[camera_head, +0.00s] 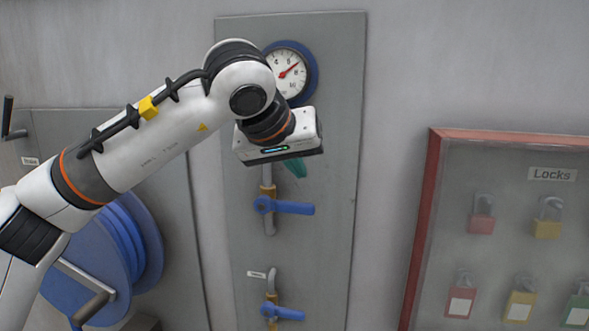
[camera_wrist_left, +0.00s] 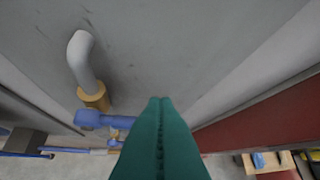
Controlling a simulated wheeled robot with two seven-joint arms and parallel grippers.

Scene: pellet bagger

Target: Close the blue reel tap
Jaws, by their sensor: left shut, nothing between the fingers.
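Two blue lever taps sit on pipes on the grey panel: an upper tap (camera_head: 285,207) and a lower tap (camera_head: 284,313). Both levers point right, roughly level. A small label stands above the lower tap, too small to read, so I cannot tell which is the reel tap. My left gripper (camera_head: 301,174) has its green fingers shut and empty, a little above the upper tap's lever and apart from it. Its housing hides part of the pipe above. In the left wrist view, the closed fingers (camera_wrist_left: 160,101) are right of a blue tap (camera_wrist_left: 100,119) and partly cover its lever.
A round gauge (camera_head: 288,74) is on the panel behind my left arm. A blue hose reel (camera_head: 118,245) stands at the left, partly hidden by that arm. A red-framed lock cabinet (camera_head: 423,210) is at the right. The panel right of the levers is clear.

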